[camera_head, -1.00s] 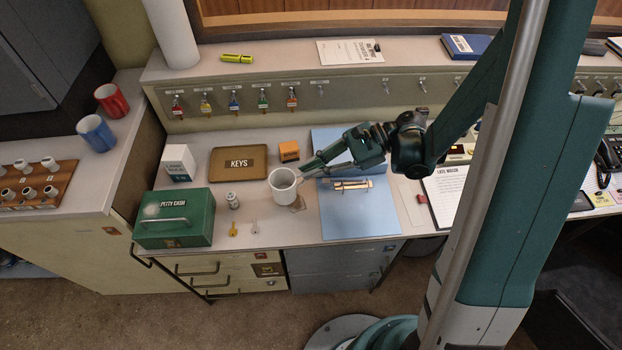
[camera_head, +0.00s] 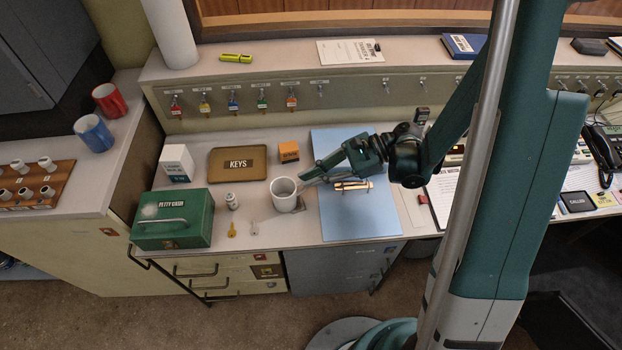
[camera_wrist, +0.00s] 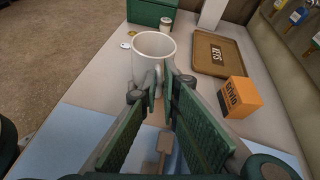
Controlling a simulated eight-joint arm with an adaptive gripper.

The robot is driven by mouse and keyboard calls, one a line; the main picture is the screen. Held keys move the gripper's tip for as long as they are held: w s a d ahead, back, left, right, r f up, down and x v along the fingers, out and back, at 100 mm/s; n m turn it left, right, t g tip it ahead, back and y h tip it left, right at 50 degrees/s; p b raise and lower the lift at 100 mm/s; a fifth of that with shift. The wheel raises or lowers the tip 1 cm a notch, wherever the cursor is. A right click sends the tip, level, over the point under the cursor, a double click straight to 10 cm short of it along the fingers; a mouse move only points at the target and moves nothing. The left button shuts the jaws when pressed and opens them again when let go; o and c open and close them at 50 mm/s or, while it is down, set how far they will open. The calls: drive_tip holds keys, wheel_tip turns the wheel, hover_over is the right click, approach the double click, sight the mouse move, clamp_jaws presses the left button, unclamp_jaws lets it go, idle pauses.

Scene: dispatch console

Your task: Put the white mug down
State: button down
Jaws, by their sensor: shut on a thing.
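The white mug (camera_head: 284,197) is upright over the desk's left part, just left of the blue folder. My gripper (camera_head: 303,181) reaches in from the right and is shut on the mug's handle side. In the wrist view the mug (camera_wrist: 150,57) stands just beyond my fingertips (camera_wrist: 160,82), and the fingers hide most of the handle. The mug's base is at or very near the desk top; I cannot tell whether it touches.
A green petty cash box (camera_head: 172,219), small jar (camera_head: 232,201) and two keys (camera_head: 232,230) lie left of the mug. Behind are the KEYS tray (camera_head: 227,175) and an orange box (camera_head: 289,152). The blue folder (camera_head: 365,215) is on the right. The desk's front edge is near.

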drive_tip(key=shift+f, duration=0.1)
drive_tip(key=c, duration=2.6)
unclamp_jaws()
drive_tip(key=shift+d+r, duration=0.1)
drive_tip(key=shift+r, duration=0.15)
drive_tip(key=p+v, duration=0.2)
drive_tip(key=v, duration=0.9)
drive_tip(key=shift+d+r, duration=0.2)
drive_tip(key=shift+d, duration=0.1)
drive_tip(key=shift+w+a+r, duration=0.1)
drive_tip(key=shift+r, duration=0.05)
